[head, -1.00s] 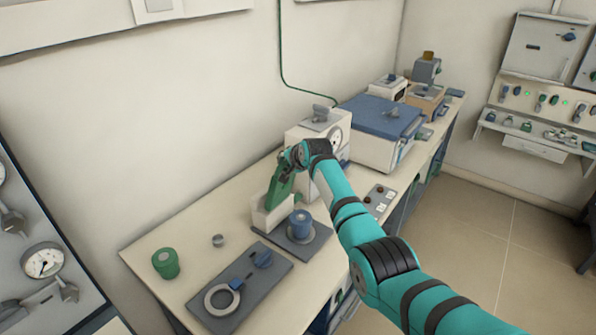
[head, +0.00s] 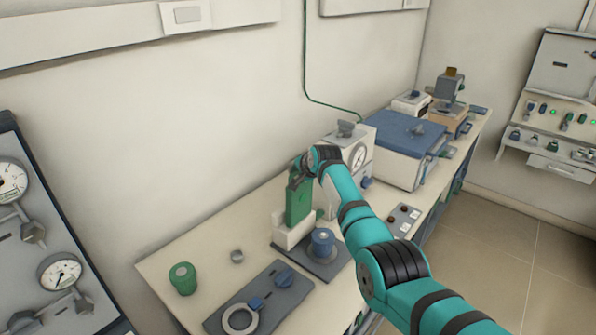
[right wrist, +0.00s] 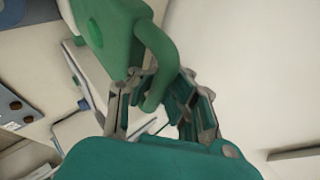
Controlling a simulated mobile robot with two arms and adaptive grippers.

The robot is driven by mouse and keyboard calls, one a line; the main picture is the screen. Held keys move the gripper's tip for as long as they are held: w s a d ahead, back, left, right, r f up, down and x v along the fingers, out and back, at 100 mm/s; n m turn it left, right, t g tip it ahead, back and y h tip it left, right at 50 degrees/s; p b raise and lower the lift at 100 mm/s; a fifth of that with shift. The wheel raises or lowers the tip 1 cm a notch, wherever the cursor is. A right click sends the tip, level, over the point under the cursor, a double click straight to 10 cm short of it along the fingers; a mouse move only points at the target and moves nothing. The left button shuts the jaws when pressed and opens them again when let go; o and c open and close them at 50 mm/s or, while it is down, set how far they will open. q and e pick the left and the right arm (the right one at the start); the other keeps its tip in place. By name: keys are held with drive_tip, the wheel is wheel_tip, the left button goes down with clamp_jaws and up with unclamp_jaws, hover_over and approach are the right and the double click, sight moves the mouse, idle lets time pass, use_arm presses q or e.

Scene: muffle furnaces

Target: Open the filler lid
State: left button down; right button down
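The filler lid appears to be the green slab (head: 298,207) standing nearly upright on a white block-shaped body (head: 290,234) on the bench. In the right wrist view, the green lid (right wrist: 105,35) carries a curved green handle (right wrist: 158,50). My right gripper (head: 303,170) is at the lid's top. In the wrist view, the fingers of my right gripper (right wrist: 165,82) close in on both sides of the handle, which runs down between them. My left gripper is not in view.
A green cup (head: 183,278), a small grey ring (head: 237,257) and a dark plate (head: 275,300) lie nearby. A gauge box (head: 357,158) and a blue-topped furnace (head: 408,133) stand behind.

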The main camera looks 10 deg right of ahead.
drive_tip(key=c, duration=1.7)
unclamp_jaws()
drive_tip(key=shift+w+r, duration=0.15)
drive_tip(key=shift+r, duration=0.5)
drive_tip(key=o, duration=0.4)
drive_tip(key=shift+s+f, duration=0.1)
drive_tip(key=shift+s, duration=0.15)
drive_tip(key=shift+f, duration=0.1)
drive_tip(key=v, duration=1.2)
drive_tip(key=shift+s, duration=0.1)
